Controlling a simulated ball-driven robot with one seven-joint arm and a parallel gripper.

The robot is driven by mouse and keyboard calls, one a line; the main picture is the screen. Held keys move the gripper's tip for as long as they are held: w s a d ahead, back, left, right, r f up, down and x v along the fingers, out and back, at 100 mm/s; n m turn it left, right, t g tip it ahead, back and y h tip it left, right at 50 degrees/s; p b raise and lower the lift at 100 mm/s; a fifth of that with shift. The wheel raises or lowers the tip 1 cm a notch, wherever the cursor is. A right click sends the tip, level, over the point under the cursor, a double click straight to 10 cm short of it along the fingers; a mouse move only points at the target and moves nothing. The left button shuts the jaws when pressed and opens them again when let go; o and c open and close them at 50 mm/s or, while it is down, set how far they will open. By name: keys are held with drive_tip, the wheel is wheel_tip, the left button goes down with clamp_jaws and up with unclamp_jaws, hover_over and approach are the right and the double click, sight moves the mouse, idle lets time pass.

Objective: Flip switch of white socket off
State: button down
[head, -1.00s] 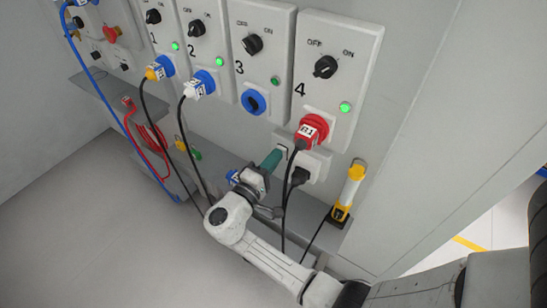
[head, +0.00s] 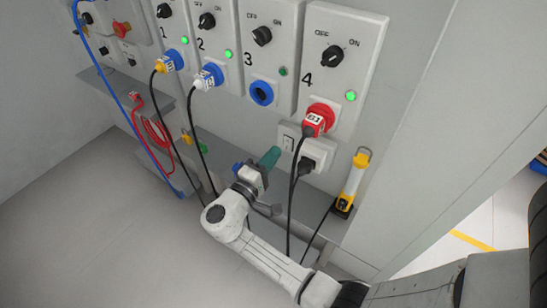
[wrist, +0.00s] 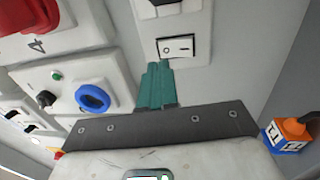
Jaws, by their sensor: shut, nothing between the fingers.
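The white socket (head: 318,152) is on the wall below station 4, with a black plug (head: 306,167) in its right part. Its rocker switch (head: 287,138) is on the left part. In the wrist view the switch (wrist: 177,46) shows a circle mark and a bar mark; I cannot tell which side is pressed in. My gripper (head: 274,153) has teal fingers, shut and empty, pointing at the wall just below and left of the switch. In the wrist view the fingertips (wrist: 158,68) lie beside the switch's lower edge; contact cannot be told.
A red plug (head: 315,121) sits in station 4 above the socket, its black cable hanging past the socket. A yellow lamp (head: 353,180) stands on the shelf to the right.

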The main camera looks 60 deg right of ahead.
drive_tip(key=a+r, duration=0.1)
drive_tip(key=a, duration=0.9)
drive_tip(key=shift+s+b, duration=0.15)
drive_tip(key=shift+b, duration=0.25)
drive_tip(key=shift+r, duration=0.1)
drive_tip(key=s+d+f+m+g+y+p, duration=0.1)
drive_tip(key=s+d+f+y+p, duration=0.1)
drive_tip(key=s+d+f+y, duration=0.25)
drive_tip(key=s+d+f+g+y+p, duration=0.1)
drive_tip(key=s+d+f+y, duration=0.15)
drive_tip(key=s+y, duration=0.35)
drive_tip(key=s+a+t+y+p, duration=0.2)
drive_tip(key=s+a+y+p, duration=0.1)
drive_tip(key=s+a+y, duration=0.5)
drive_tip(key=shift+s+a+f+y, duration=0.25)
drive_tip(key=shift+s+a+y, duration=0.1)
drive_tip(key=shift+s+a, duration=0.75)
